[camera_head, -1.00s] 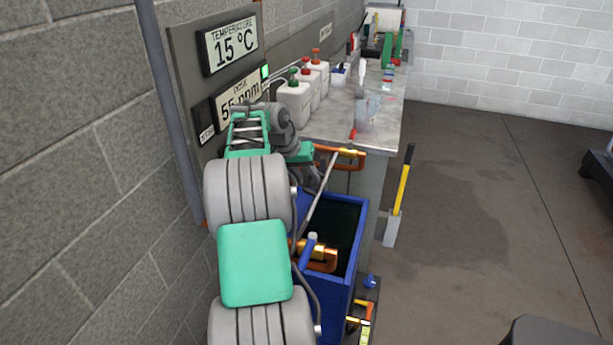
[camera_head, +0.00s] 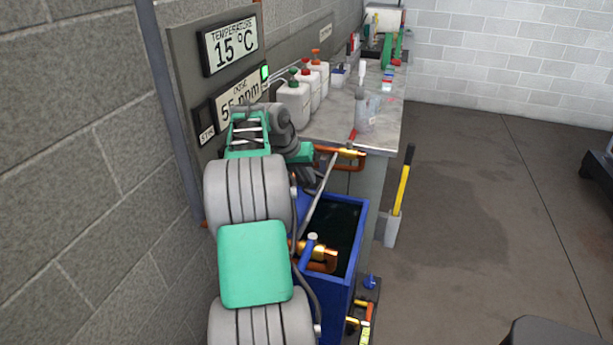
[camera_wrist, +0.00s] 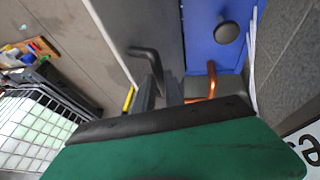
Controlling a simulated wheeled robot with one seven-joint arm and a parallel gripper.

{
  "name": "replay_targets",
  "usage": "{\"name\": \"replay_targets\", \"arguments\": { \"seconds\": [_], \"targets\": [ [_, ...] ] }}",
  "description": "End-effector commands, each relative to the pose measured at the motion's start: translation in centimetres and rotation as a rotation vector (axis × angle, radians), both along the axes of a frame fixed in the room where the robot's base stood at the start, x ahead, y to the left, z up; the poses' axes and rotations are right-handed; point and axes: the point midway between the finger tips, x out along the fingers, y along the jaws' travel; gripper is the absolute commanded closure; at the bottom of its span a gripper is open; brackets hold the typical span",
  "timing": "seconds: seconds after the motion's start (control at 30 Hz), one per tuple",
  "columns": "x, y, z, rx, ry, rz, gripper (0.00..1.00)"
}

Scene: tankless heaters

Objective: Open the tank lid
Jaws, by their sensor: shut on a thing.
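The blue tank (camera_head: 337,290) stands beside the end of the bench, right of my arm in the head view. Its top looks open, with a dark inside showing. I cannot make out the lid for certain; my arm covers the tank's left side. In the wrist view a blue panel (camera_wrist: 205,48) with a dark round knob (camera_wrist: 228,32) fills the top right. My gripper (camera_wrist: 162,90) is shut on a dark bent handle (camera_wrist: 147,55) left of this panel. I cannot tell which part the handle belongs to. The head view mostly hides my gripper.
A copper pipe (camera_wrist: 212,80) runs close to my fingers. A brass fitting (camera_head: 322,257) sits over the tank. The bench (camera_head: 385,128) holds white bottles (camera_head: 294,103). A yellow-handled tool (camera_head: 402,190) stands right of the bench. The wall is close on the left; floor at right is open.

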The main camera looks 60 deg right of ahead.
Motion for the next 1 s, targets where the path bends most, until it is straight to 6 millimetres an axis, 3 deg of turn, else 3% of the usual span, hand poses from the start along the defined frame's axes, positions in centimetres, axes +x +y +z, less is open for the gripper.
{"name": "replay_targets", "arguments": {
  "seconds": [0.67, 0.83, 1.0],
  "targets": [
    [0.1, 0.0, 0.1, 0.001, 0.001, 0.001, 1.00],
    [2.6, 0.4, 0.8, 0.004, 0.004, 0.005, 1.00],
    [5.8, 0.9, 0.1, 0.004, 0.004, 0.004, 1.00]
  ]
}}
